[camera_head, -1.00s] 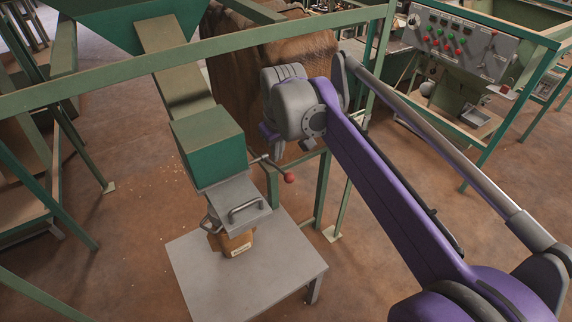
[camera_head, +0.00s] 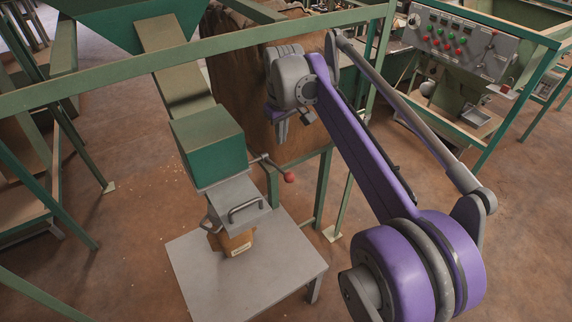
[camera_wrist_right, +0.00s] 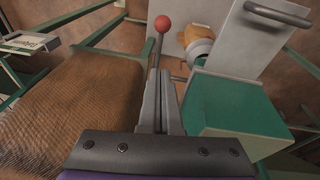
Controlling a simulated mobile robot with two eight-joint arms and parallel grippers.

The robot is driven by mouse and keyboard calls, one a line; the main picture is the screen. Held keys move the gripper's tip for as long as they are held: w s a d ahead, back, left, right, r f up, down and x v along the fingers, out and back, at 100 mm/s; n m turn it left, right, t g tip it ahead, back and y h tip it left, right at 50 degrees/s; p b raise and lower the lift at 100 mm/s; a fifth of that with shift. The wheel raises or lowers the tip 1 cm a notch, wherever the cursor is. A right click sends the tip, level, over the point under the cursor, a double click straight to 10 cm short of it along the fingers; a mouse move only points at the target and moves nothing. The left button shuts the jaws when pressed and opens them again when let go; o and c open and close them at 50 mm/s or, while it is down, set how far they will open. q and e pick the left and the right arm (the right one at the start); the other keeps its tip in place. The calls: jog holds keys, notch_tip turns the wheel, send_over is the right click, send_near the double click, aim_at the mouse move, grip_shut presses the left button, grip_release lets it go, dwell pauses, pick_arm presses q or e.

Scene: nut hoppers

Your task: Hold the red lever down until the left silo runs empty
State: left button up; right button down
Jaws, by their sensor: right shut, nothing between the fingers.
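The red lever is a thin rod ending in a red ball (camera_head: 289,177), sticking out beside the green outlet box (camera_head: 215,150). In the right wrist view the red ball (camera_wrist_right: 163,24) shows beyond my fingertips. My right gripper (camera_head: 281,137) points down above the lever, apart from the ball; its fingers (camera_wrist_right: 158,82) are shut and empty. The green silo (camera_head: 120,22) at the upper left feeds a sloping chute into the box; its inside is hidden. My left gripper is not in view.
A small grey table (camera_head: 250,275) holds a tan container (camera_head: 235,243) under the spout. A green rail (camera_head: 300,28) crosses the upper picture. A brown sack (camera_head: 240,70) stands behind my right gripper. A control panel (camera_head: 455,43) is at the upper right.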

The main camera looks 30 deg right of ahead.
send_over(285, 173)
jog(key=w, duration=0.1)
jog(key=s+a+x, duration=0.1)
jog(key=x, duration=0.6)
jog(key=f, duration=0.1)
jog(key=s+f, duration=0.1)
jog(key=shift+s+f, duration=0.25)
jog(key=shift+f, duration=0.1)
jog(key=shift+s+d+f, duration=0.1)
jog(key=shift+s+f, duration=0.35)
jog(key=shift+f, duration=0.15)
jog(key=shift+f+b, duration=0.1)
jog(key=shift+b, duration=0.2)
jog(key=shift+s+f+t+b, duration=0.25)
jog(key=shift+f+t+b, duration=0.05)
jog(key=shift+f, duration=0.15)
notch_tip(285, 173, down, 9)
jog(key=s+t+b, duration=0.2)
jog(key=t+b, duration=0.3)
jog(key=b, duration=0.1)
jog(key=shift+s+f, duration=0.2)
jog(key=shift+f, duration=0.05)
dwell(3.9)
